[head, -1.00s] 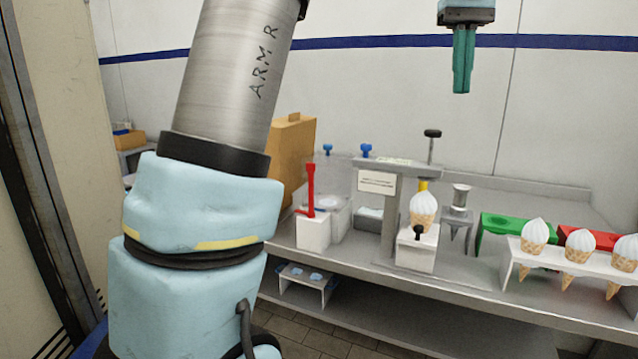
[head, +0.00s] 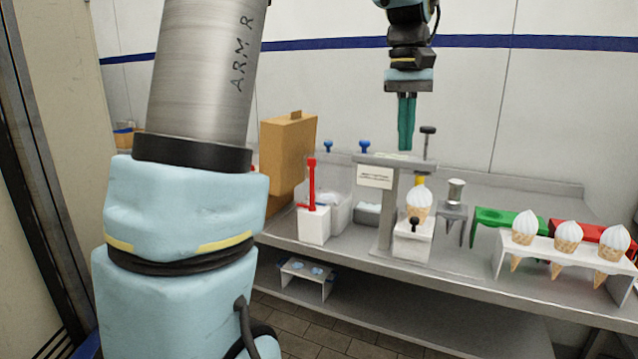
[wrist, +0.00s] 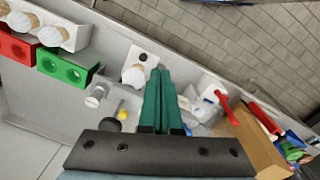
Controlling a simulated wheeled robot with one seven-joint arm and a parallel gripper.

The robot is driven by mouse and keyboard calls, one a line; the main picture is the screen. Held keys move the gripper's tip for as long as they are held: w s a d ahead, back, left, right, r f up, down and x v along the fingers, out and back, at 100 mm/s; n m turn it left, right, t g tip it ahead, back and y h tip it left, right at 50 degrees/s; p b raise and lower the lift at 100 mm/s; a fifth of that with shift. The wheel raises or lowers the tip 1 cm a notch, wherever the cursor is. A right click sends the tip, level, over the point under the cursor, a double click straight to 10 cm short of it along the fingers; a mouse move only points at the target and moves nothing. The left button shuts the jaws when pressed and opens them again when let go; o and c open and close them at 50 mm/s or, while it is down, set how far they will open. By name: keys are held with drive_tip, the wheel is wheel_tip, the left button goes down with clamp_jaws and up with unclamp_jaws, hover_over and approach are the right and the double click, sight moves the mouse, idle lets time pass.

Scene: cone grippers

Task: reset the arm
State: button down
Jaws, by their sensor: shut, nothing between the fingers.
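My gripper (head: 405,148) hangs pointing down in the head view, in front of the back wall and above the dispensing stand. Its two green fingers are together with nothing between them. They also show closed in the wrist view (wrist: 163,72), over the counter. My arm's large links fill the left of the head view.
The steel counter (head: 470,285) carries a stand with a sign (head: 375,177), an ice cream cone (head: 419,203), a red-handled white box (head: 313,225), a green holder (head: 510,219), a red holder (head: 592,232) and a white rack (head: 545,257) with cones. A cardboard box (head: 287,150) stands left.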

drive_tip(key=s+a+f+t, duration=0.1)
drive_tip(key=s+a+f, duration=0.3)
drive_tip(key=a+f, duration=0.6)
drive_tip(key=s+a+f, duration=0.5)
drive_tip(key=a+f, duration=0.6)
drive_tip(key=a, duration=0.2)
drive_tip(key=shift+s+f+m+t, duration=0.15)
drive_tip(key=shift+f+m+t, duration=0.15)
drive_tip(key=shift+t, duration=0.1)
drive_tip(key=c, duration=1.6)
unclamp_jaws()
